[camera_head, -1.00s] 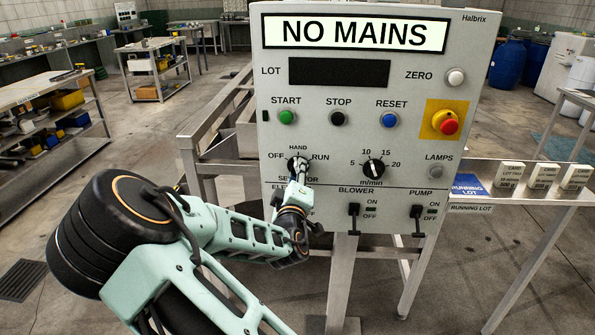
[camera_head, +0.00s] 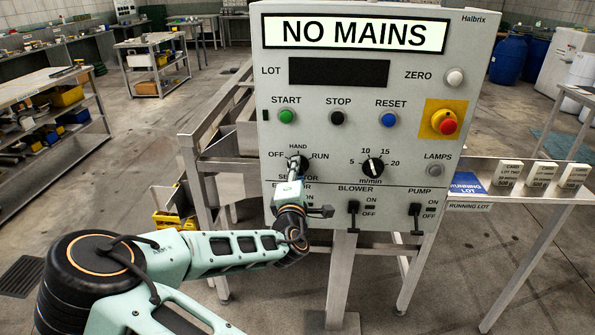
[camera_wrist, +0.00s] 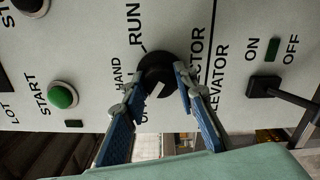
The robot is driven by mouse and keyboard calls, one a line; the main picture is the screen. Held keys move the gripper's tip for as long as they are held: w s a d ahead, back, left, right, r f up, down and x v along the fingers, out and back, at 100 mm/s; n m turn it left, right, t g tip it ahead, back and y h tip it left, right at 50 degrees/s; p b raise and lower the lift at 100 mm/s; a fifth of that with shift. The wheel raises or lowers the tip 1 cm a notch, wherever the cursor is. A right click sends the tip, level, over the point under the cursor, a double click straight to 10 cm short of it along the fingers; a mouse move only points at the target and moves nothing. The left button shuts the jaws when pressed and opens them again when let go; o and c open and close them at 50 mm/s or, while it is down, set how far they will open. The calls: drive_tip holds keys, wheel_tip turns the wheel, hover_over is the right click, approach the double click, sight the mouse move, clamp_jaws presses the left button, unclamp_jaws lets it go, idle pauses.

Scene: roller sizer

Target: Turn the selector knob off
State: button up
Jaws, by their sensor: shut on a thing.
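The selector knob (camera_head: 303,165) is a round black knob on the left of the grey control panel, among the labels OFF, HAND and RUN. It also shows in the wrist view (camera_wrist: 153,64). My gripper (camera_head: 293,178) is at the knob from below left. In the wrist view the two blue-padded fingers of my gripper (camera_wrist: 160,88) are on either side of the knob's lower part and are shut on it. A pale mark on the knob shows between the fingers, slanting toward the partly covered OFF label. The fingers hide part of the knob and labels.
The START button (camera_head: 287,116) is above the knob and the speed knob (camera_head: 373,166) is to its right. The BLOWER switch (camera_head: 354,210) and PUMP switch (camera_head: 416,212) stick out lower right. The red emergency button (camera_head: 445,122) is at the right.

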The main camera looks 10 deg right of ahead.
idle(0.4)
drive_tip(key=o, duration=1.2)
drive_tip(key=shift+c, duration=0.2)
drive_tip(key=v, duration=1.2)
